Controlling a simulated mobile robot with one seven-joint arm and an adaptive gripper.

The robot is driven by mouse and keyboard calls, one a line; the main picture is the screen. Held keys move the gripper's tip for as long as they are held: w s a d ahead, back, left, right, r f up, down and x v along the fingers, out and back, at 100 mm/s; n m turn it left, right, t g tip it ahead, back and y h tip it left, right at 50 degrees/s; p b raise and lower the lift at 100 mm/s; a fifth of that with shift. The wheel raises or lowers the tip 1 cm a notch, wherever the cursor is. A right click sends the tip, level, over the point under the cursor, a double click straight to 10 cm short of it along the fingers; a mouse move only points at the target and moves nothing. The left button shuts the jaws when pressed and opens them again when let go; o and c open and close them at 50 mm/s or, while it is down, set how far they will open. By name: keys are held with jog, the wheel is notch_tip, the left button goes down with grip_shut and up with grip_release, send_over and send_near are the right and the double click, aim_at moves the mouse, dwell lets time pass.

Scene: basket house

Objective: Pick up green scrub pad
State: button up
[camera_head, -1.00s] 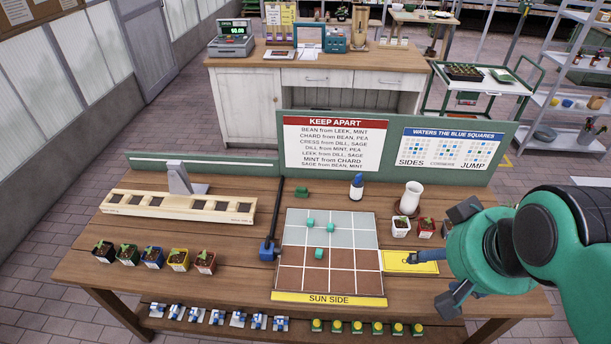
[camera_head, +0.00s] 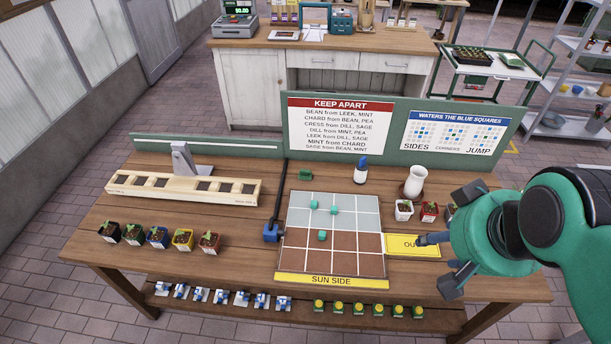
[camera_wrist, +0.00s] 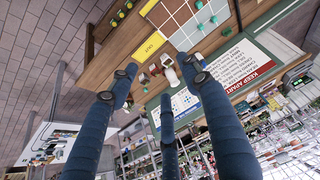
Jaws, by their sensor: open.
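A small dark green block (camera_head: 305,175), which looks like the scrub pad, lies on the wooden table behind the back edge of the grid board. It is too small to make out its texture. Three teal cubes (camera_head: 322,236) sit on the grid board (camera_head: 357,264). My gripper (camera_head: 447,240) is open and empty at the right of the table, by the yellow card, well to the right of and nearer than the green block. In the wrist view its fingers (camera_wrist: 160,75) are spread, with small green pieces (camera_wrist: 226,31) beyond them; I cannot tell which is the pad.
A dark bar with a blue end (camera_head: 271,233) lies along the board's left side. A white vase (camera_head: 414,181), a blue-topped bottle (camera_head: 361,170) and small pots (camera_head: 404,210) stand at the right. An upright sign panel (camera_head: 390,135) closes the back. A wooden planter (camera_head: 183,188) lies left.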

jog(key=w+a+r+n+g, duration=0.1)
jog(key=w+a+r+n, duration=0.15)
jog(key=w, duration=0.65)
jog(key=w+a+r+n, duration=0.1)
jog(key=w+r, duration=0.2)
jog(key=w, duration=0.5)
jog(key=w+a+f+n+g+y+b, duration=0.1)
jog(key=w+a+f+n, duration=0.15)
jog(key=w, duration=0.75)
jog(key=w+a+f+n+g, duration=0.15)
jog(key=w+a, duration=0.25)
jog(key=w, duration=0.6)
jog(key=w+a+f+n, duration=0.2)
jog(key=w+a+f, duration=0.2)
jog(key=w+f, duration=0.3)
jog(key=w+a+f+n, duration=0.2)
jog(key=w+a+f, duration=0.25)
jog(key=w, duration=0.35)
jog(key=w+a+f+n, duration=0.1)
jog(key=w+a+f, duration=0.2)
jog(key=f, duration=0.4)
jog(key=w+a+f+n+g+b, duration=0.1)
jog(key=w+a+f+n, duration=0.1)
jog(key=f, duration=0.5)
jog(key=w+a+f+n+g, duration=0.1)
jog(key=w+a+f, duration=0.3)
jog(key=w+f, duration=0.2)
jog(key=shift+a+f, duration=0.3)
jog(key=shift+f, duration=0.45)
jog(key=shift+f, duration=0.15)
